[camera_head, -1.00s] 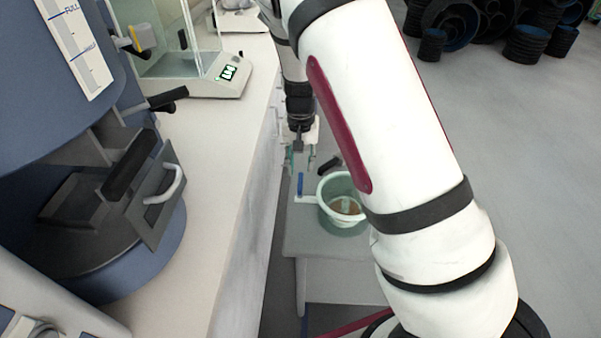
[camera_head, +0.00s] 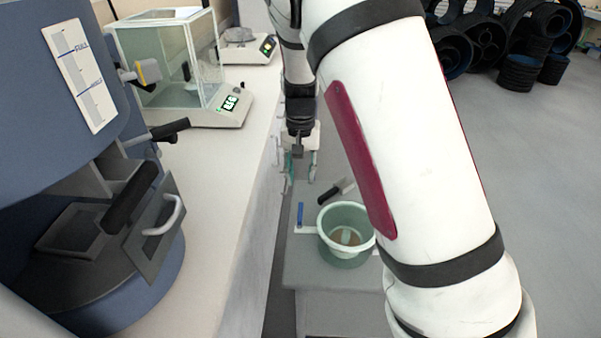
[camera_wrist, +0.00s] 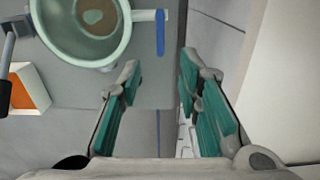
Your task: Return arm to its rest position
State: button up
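My gripper (camera_head: 299,172) hangs low beside the bench edge, above and behind the small grey table. In the wrist view my gripper (camera_wrist: 158,85) shows two teal-padded fingers spread apart with nothing between them. My white arm with a dark red stripe fills the right of the head view and hides part of the floor. A pale green bowl (camera_head: 333,216) with brownish contents stands on the grey table, apart from the gripper. The bowl also shows at the top left of the wrist view (camera_wrist: 122,52).
The grey table (camera_head: 318,275) also holds a blue-handled tool (camera_head: 300,214) and a dark-handled tool (camera_head: 336,192). On the left, the white bench (camera_head: 232,185) carries a blue machine (camera_head: 60,150) and a glass-cased balance (camera_head: 215,112). Black rings (camera_head: 520,73) lie far right on otherwise open floor.

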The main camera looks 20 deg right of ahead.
jog(key=s+a+r+n+t+y, duration=0.1)
jog(key=s+r+n+t+y, duration=0.1)
jog(key=s+r, duration=1.4)
jog(key=s+r+n+t+h, duration=0.2)
jog(key=s+r, duration=0.1)
jog(key=s, duration=1.2)
jog(key=shift+d+r+n, duration=0.3)
jog(key=shift+d+r, duration=0.05)
jog(key=shift+d, duration=0.1)
